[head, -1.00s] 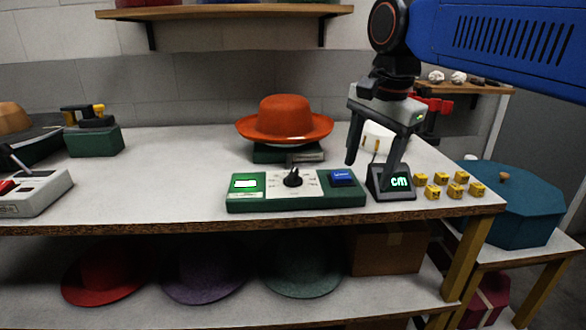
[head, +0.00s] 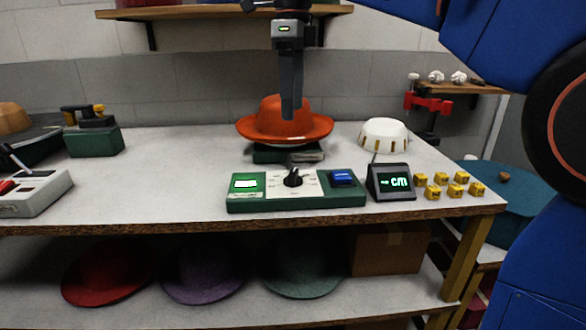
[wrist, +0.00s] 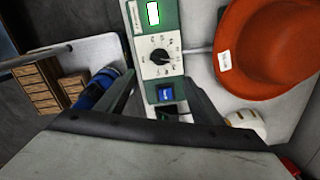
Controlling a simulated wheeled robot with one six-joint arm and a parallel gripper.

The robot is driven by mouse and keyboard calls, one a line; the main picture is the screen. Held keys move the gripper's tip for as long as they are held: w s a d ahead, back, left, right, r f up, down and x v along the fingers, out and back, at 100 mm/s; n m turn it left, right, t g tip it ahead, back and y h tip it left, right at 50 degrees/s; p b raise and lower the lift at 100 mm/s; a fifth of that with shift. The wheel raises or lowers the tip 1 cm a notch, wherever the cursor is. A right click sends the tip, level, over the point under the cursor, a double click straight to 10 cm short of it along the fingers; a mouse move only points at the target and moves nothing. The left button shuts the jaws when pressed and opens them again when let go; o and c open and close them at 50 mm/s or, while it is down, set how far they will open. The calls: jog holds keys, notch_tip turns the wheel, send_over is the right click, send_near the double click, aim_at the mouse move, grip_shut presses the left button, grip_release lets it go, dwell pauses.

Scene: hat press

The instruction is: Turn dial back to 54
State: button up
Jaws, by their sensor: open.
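The black dial (head: 293,178) sits on a white scale plate in the middle of a green control box (head: 300,204); it also shows in the wrist view (wrist: 159,57). The scale numbers are too small to read. A lit green display (head: 245,183) is left of the dial and a blue button (head: 342,177) is right of it. My gripper (head: 289,112) is above and behind the box, in front of the orange hat, pointing down and empty. In the wrist view its open fingers (wrist: 160,95) straddle the box near the blue button, with the dial beyond them.
The orange hat (head: 285,120) stands on a green base behind the box. A white bowl-like object (head: 384,136) is behind. A lever box (head: 35,190) is at left.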

aim_at(293, 172)
notch_tip(293, 172, down, 16)
dwell(0.6)
jog(key=c, duration=1)
